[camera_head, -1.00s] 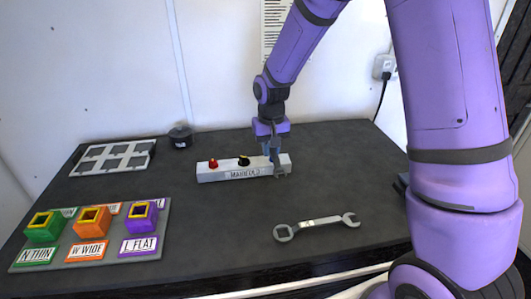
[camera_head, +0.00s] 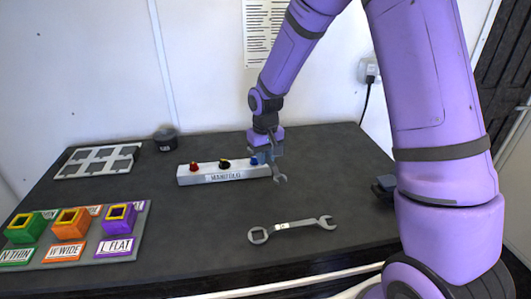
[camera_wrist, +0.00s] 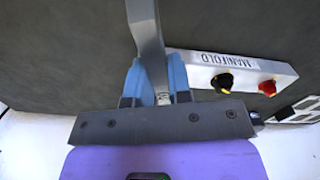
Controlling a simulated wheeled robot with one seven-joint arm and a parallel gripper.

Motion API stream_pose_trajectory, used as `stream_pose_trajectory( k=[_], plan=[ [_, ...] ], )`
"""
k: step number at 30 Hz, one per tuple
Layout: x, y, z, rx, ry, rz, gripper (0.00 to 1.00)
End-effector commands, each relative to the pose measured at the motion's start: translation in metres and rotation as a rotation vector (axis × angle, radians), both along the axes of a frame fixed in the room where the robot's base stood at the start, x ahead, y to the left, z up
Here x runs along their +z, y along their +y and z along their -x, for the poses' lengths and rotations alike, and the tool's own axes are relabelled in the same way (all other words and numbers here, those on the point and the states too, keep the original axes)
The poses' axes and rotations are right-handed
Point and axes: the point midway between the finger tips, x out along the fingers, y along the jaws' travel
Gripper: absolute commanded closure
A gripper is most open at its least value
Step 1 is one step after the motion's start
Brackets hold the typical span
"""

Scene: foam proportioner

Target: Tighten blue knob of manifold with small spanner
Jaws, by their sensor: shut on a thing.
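The manifold (camera_head: 225,174) is a light grey labelled block on the dark table, with a red knob (camera_head: 194,167), a black knob (camera_head: 224,163) and a blue knob (camera_head: 254,161) on top. The blue knob is at its right end, partly covered by my gripper (camera_head: 268,158). My gripper is shut on a small grey spanner (camera_wrist: 148,40). Its open jaw (camera_head: 281,178) points down, just right of the manifold's end and apart from the blue knob. In the wrist view the spanner runs up between the blue fingers, which hide the blue knob.
A larger spanner (camera_head: 290,226) lies loose in front. A rack with green, orange and purple holders (camera_head: 118,216) stands at the left front. A grey tray (camera_head: 100,160) and a dark round cup (camera_head: 165,138) are at the back left. The table between manifold and larger spanner is clear.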

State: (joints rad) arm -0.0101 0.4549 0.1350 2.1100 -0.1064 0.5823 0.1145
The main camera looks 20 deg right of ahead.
Motion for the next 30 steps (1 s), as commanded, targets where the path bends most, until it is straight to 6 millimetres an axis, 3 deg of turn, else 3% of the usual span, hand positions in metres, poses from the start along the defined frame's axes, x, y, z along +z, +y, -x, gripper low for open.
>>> stream_pose_trajectory(
  k=[30],
  plan=[
    [-0.047, 0.006, 0.000, -0.056, 0.000, 0.001, 1.00]
  ],
)
